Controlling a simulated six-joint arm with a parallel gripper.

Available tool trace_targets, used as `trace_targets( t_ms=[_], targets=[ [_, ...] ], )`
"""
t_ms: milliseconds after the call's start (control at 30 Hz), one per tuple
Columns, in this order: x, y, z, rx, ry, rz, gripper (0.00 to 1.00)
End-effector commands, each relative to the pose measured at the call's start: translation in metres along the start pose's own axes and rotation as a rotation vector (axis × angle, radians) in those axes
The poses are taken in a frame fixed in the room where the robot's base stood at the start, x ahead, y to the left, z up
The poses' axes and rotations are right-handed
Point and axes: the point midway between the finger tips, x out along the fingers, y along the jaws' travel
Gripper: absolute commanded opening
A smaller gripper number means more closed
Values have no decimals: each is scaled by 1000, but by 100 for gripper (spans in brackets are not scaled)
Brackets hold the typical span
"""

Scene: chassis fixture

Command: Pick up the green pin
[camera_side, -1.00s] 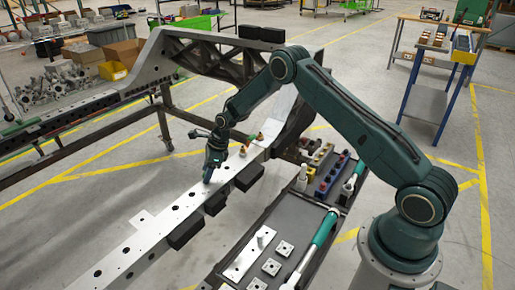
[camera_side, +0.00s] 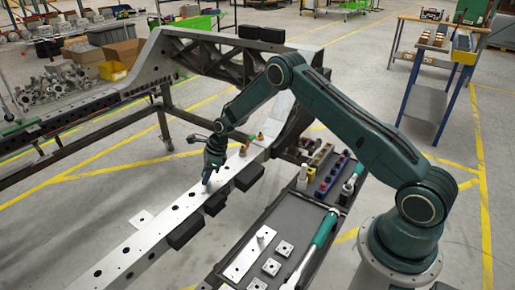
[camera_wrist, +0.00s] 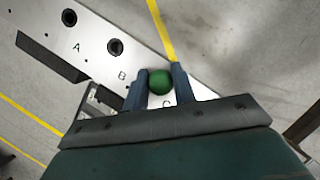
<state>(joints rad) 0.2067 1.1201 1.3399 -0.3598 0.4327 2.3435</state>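The green pin (camera_wrist: 159,82) shows in the wrist view as a round green head between the two fingers of my gripper (camera_wrist: 160,84). The fingers lie close against both sides of the head, and my gripper looks shut on it. The shaft is hidden below the head in that view. In the side view my gripper (camera_side: 209,174) is over the long pale chassis rail (camera_side: 140,240). A small light grey piece shows at its lower end, too small to make out well. The rail (camera_wrist: 92,52) carries letters A, B and C beside its holes.
Black blocks (camera_side: 186,230) stick out from the rail's near side. A dark tray (camera_side: 285,215) with plates, a tool and coloured parts lies to the right. Open floor lies left of the rail.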

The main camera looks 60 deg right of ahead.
Motion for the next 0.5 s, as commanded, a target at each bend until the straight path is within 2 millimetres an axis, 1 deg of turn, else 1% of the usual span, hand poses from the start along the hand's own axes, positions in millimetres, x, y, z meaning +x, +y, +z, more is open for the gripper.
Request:
trace_targets(
  t_ms=[300, 500],
  targets=[
    [-1, 0, 0, 0, 0, -1, 0],
    [-8, 0, 4, 0, -1, -1, 0]
  ],
)
